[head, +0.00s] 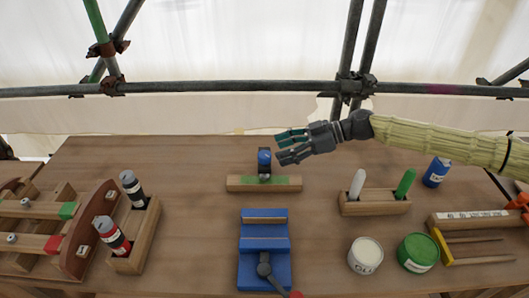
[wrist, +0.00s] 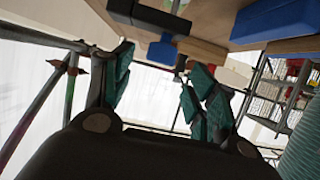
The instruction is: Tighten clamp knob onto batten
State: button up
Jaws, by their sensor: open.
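In the wrist view the dark blue knob (wrist: 162,53) appears beyond my fingers, near the batten (wrist: 148,16). My gripper (head: 281,147) has teal finger pads and is open. It reaches in from the right, its fingertips just right of the knob and slightly above it in the picture. Nothing is between the fingers in the wrist view (wrist: 158,88). I cannot tell the exact gap to the knob.
A blue fixture with a dark lever (head: 264,268) stands in front of the batten. A marker holder (head: 375,207), white tin (head: 365,255) and green tin (head: 418,252) are to the right. A bottle holder (head: 136,237) is left. Scaffold tubes (head: 220,87) run behind the bench.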

aim_at(266, 154)
jog(key=p+x, duration=0.1)
jog(key=x, duration=0.5)
jog(key=shift+a+p, duration=0.25)
jog(key=shift+p, duration=0.1)
jog(key=c, duration=1.1)
jog(key=shift+o, duration=0.2)
jog(key=shift+s+m+t, duration=0.1)
jog(key=shift+m+t, duration=0.4)
jog(key=shift+t, duration=0.2)
